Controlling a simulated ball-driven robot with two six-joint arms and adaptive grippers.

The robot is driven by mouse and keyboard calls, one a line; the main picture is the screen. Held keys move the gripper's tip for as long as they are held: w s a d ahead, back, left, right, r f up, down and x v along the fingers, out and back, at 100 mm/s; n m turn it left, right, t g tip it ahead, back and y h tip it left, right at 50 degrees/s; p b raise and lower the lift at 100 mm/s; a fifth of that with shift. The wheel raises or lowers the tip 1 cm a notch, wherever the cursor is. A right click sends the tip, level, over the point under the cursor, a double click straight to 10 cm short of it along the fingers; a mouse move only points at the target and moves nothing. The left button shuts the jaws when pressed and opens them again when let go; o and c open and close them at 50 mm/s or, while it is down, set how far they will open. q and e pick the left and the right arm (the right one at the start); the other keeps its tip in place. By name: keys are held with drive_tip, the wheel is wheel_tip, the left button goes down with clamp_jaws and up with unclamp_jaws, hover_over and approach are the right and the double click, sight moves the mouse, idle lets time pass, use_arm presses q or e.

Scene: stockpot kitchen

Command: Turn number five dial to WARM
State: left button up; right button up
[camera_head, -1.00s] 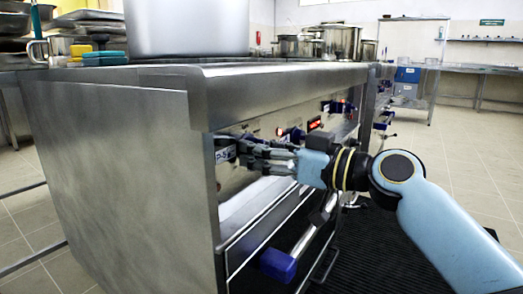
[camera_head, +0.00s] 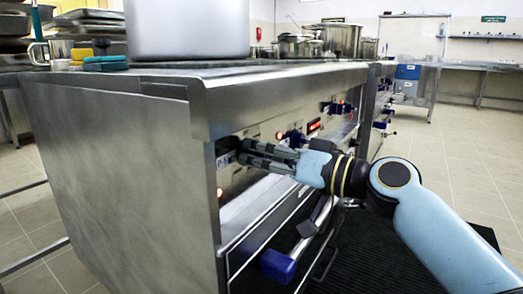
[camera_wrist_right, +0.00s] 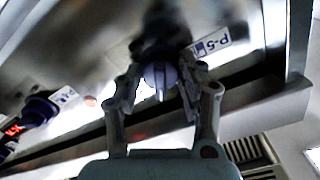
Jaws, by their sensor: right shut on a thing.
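The number five dial (camera_wrist_right: 159,76) is a bluish-purple knob on the steel front panel, beside a label (camera_wrist_right: 213,43) reading P-5. In the right wrist view my right gripper (camera_wrist_right: 160,82) has a finger on each side of the knob and is shut on it. The knob's ridge points roughly toward the hand; its WARM mark cannot be made out. In the head view the right gripper (camera_head: 243,152) reaches the panel near its left end, and its fingers hide the dial. My left gripper is not in view.
Other blue dials (camera_head: 292,138) and red lights line the panel to the right. A large pot (camera_head: 188,28) stands on the steel counter (camera_head: 260,93) above. A dark mat (camera_head: 385,255) covers the floor.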

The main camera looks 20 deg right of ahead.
drive_tip(key=m+p, duration=0.1)
drive_tip(key=m, duration=0.2)
drive_tip(key=shift+r, duration=0.15)
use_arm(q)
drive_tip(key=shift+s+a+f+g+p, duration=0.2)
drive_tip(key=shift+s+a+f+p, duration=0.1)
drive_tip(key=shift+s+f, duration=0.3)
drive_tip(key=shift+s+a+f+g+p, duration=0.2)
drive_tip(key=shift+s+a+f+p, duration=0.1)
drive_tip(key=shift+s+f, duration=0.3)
use_arm(e)
drive_tip(key=shift+m, duration=1.1)
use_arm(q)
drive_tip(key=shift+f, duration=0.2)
use_arm(e)
drive_tip(key=o, duration=1.2)
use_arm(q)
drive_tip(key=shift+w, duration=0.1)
use_arm(e)
drive_tip(key=v, duration=1.2)
